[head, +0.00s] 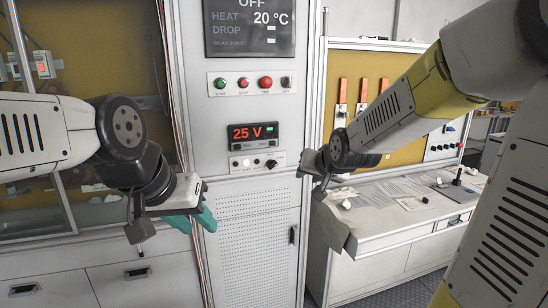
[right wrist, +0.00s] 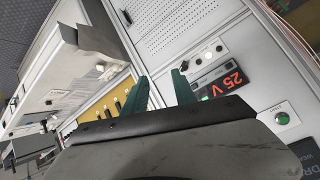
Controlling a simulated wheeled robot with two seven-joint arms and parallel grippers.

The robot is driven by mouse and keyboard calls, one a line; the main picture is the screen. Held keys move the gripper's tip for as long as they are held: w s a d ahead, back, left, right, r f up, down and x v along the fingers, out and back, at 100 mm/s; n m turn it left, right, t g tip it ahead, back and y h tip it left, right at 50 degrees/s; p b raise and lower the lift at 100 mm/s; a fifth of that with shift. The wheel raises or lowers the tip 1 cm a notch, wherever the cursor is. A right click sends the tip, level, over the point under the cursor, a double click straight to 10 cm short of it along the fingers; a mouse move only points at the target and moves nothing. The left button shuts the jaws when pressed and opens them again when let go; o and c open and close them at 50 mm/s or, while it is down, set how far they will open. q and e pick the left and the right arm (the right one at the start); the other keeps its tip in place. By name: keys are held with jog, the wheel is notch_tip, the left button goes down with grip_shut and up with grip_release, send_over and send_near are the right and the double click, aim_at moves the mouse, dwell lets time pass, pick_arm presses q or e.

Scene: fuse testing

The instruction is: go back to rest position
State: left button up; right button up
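My left gripper (head: 198,224) is on the left in the head view, in front of the grey test cabinet. Its teal fingers point down and to the right, show a gap between them and hold nothing visible. My right gripper's teal fingers (right wrist: 160,76) stand apart in the right wrist view with nothing between them. In the head view the right arm comes in from the right, and its end is in front of the cabinet's right edge. The right fingers are mostly hidden there behind the wrist.
The cabinet carries a red 25 V display (head: 253,135), a row of buttons (head: 250,83) and a dark screen (head: 249,30). A white workbench (head: 400,232) with papers stands at the right. Drawers (head: 140,275) are below the left arm. A yellow board (head: 352,67) is behind the right arm.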

jog(key=s+d+n+g, duration=0.1)
jog(key=s+d+g, duration=0.1)
jog(key=s, duration=0.9)
jog(key=s+d+r+n+g, duration=0.1)
jog(key=s+d+g, duration=0.1)
jog(key=s, duration=1)
jog(key=shift+s+d+r, duration=0.15)
jog(key=shift+s+d, duration=0.05)
jog(key=shift+d, duration=0.15)
